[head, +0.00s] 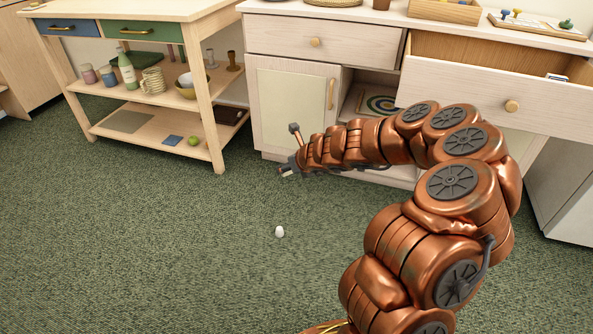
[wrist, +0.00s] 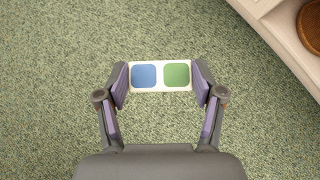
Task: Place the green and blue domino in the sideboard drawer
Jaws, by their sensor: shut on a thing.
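The green and blue domino (wrist: 160,76) is a white-edged tile with one blue square and one green square. In the wrist view my gripper (wrist: 160,82) is shut on its two short ends, holding it over the carpet. In the head view my gripper (head: 287,170) is in front of the sideboard's left door, low over the floor; the domino is too small to make out there. The sideboard (head: 290,68) stands at the back. Its right drawer (head: 460,92) is pulled open, and a small blue and white item (head: 557,77) lies inside at the right.
The sideboard's left drawer (head: 290,38) is shut. A wooden cart (head: 215,120) with bottles and bowls stands left. A small white object (head: 279,231) lies on the otherwise clear green carpet.

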